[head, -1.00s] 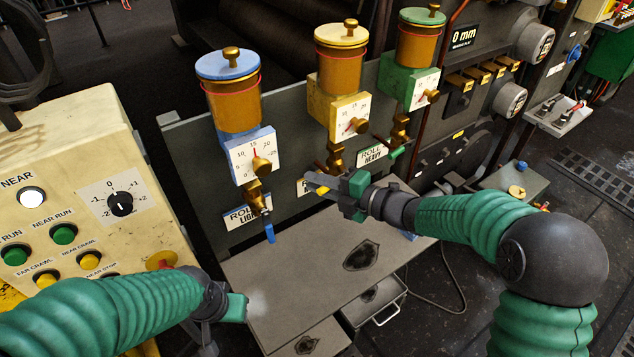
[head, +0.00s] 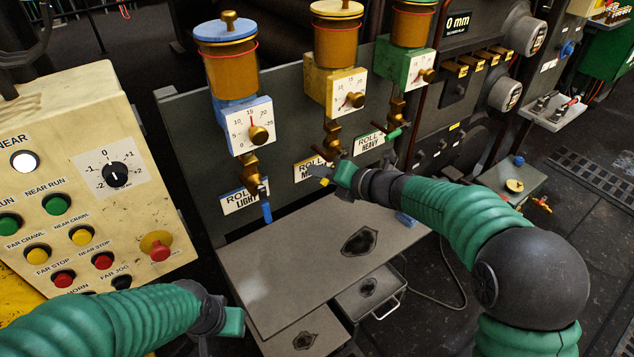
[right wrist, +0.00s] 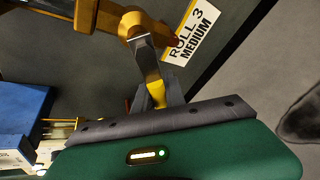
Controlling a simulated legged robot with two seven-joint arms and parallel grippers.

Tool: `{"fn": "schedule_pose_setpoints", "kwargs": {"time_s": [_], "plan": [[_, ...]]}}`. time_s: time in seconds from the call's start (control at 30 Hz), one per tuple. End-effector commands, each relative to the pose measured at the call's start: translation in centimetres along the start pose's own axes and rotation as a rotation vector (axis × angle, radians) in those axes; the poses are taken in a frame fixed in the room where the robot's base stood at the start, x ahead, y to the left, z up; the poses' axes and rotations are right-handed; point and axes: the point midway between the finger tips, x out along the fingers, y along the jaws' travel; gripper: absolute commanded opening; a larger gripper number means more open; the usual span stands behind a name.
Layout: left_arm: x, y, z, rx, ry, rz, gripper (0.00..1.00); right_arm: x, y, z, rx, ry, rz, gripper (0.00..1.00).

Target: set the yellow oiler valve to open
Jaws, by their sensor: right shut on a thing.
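The yellow oiler (head: 320,87) is on the grey panel between the blue and green oilers, with a dial on its front. Its brass valve (head: 333,138) is below, and also shows in the right wrist view (right wrist: 132,24). The valve's lever has a yellow grip (right wrist: 156,92), which lies between my right gripper's fingers. My right gripper (head: 328,178) is shut on this grip, in front of the partly hidden ROLL 3 MEDIUM label (right wrist: 190,35). My left gripper (head: 235,322) is low at the left, away from the oilers; its fingers are not clear.
The blue oiler's lever (head: 266,212) hangs down; the green oiler's lever (head: 395,134) points sideways. A grey table (head: 300,260) lies below the panel. A cream control box (head: 125,230) with buttons stands at the left, close to my left arm.

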Motion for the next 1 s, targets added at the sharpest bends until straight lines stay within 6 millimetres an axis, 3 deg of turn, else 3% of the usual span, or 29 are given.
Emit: {"fn": "schedule_pose_setpoints", "kwargs": {"time_s": [0.03, 0.6, 1.0], "plan": [[1.2, 0.0, 0.3, 0.000, 0.000, 0.000, 0.36, 0.4, -0.9, -0.6, -0.039, -0.002, -0.017, 0.00], [8.2, 0.0, 1.9, 0.000, 0.000, 0.000, 0.36, 0.6, -4.3, 0.7, -0.506, -0.099, -0.210, 0.00], [10.7, 0.0, 2.5, 0.000, 0.000, 0.000, 0.36, 0.4, -5.2, 1.8, -0.686, -0.135, -0.286, 0.00]]}}
